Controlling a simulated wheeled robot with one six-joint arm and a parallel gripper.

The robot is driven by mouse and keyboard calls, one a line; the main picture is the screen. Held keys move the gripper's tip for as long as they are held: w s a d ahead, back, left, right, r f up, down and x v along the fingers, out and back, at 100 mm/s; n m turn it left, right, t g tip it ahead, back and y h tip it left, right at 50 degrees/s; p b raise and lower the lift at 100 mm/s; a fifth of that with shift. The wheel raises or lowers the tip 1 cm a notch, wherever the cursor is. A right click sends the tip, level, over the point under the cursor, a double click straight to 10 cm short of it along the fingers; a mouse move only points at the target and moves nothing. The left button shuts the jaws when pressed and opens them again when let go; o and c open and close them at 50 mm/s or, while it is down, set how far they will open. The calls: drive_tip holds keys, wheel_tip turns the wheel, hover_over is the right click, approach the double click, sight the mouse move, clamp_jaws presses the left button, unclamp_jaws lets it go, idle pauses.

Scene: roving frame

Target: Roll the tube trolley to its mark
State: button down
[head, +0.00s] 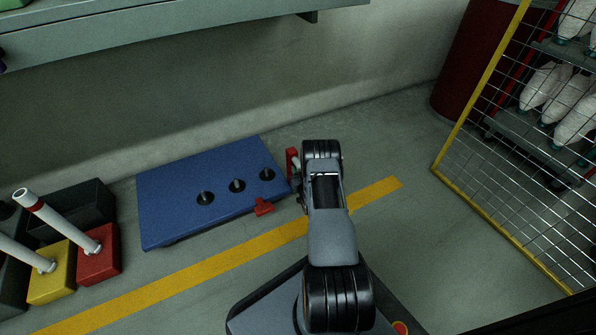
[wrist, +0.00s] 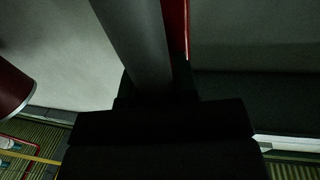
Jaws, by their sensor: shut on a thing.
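The tube trolley (head: 160,215) is a low blue platform on the floor by the wall, with several black round sockets on its top. A red bracket (head: 264,207) sits at its front right corner, and a red upright handle (head: 291,160) stands at its right end. My gripper (head: 300,178) is at that right end, shut on the handle; my own arm hides most of the grip. In the wrist view my gripper (wrist: 158,108) is dark, with a grey bar and a red strip (wrist: 186,30) rising beyond it. I cannot pick out a separate mark.
A yellow line (head: 200,270) crosses the floor in front of the trolley. Red (head: 98,258) and yellow (head: 52,275) blocks holding white tubes stand at left. A red drum (head: 465,60) and a yellow-framed mesh cage (head: 475,115) stand at right. A shelf (head: 150,30) overhangs the wall.

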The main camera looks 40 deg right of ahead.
drive_tip(key=s+d, duration=0.1)
drive_tip(key=d, duration=1.1)
drive_tip(key=shift+s, duration=0.35)
idle(0.8)
idle(0.6)
drive_tip(key=s+d, duration=0.1)
drive_tip(key=d, duration=0.6)
drive_tip(key=shift+d, duration=0.4)
idle(0.6)
idle(0.5)
drive_tip(key=shift+c, duration=2.4)
unclamp_jaws()
